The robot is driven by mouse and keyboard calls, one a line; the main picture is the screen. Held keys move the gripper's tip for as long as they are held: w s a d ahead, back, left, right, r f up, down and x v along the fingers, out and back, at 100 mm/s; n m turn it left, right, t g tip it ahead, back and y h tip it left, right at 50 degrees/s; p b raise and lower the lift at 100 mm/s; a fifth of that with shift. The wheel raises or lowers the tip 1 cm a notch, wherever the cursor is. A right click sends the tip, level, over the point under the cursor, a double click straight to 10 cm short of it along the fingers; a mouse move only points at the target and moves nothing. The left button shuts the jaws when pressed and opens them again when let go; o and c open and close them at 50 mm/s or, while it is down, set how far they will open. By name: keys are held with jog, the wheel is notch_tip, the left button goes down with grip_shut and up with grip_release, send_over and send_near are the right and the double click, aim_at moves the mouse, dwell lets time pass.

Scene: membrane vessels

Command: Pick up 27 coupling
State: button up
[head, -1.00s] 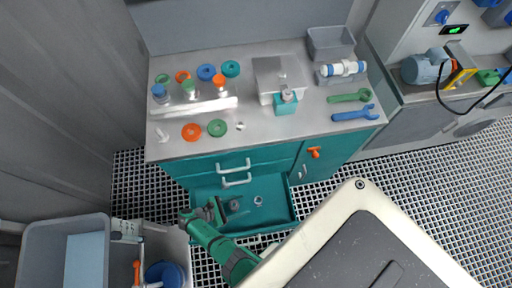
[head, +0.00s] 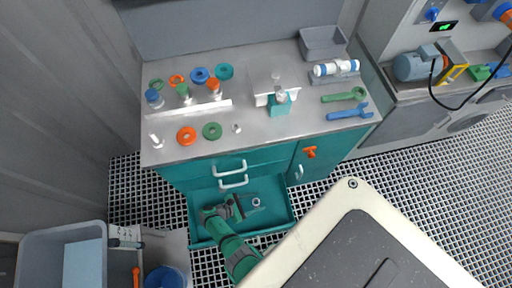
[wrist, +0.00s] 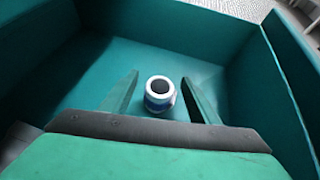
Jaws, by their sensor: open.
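The coupling (head: 256,203) is a small, short grey-white ring-shaped piece on the floor of an open teal drawer (head: 280,216). In the wrist view the coupling (wrist: 158,90) shows its round bore and a bluish lower side. My gripper (head: 238,206) is low at the drawer, left of the coupling in the head view. In the wrist view its two teal fingers (wrist: 160,80) are spread, one on each side of the coupling in the picture. Nothing is held. I cannot tell how far the fingertips are from the coupling.
The drawer's walls (wrist: 285,90) rise around the gripper. Above stands a cabinet worktop (head: 255,130) with coloured rings, bottles, a metal box and two wrenches (head: 347,112). A grey bin (head: 62,235) stands at the lower left. The drawer floor around the coupling looks clear.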

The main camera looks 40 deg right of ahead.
jog(key=shift+c, duration=0.5)
jog(key=c, duration=1)
jog(key=shift+c, duration=0.2)
jog(key=shift+r, duration=0.2)
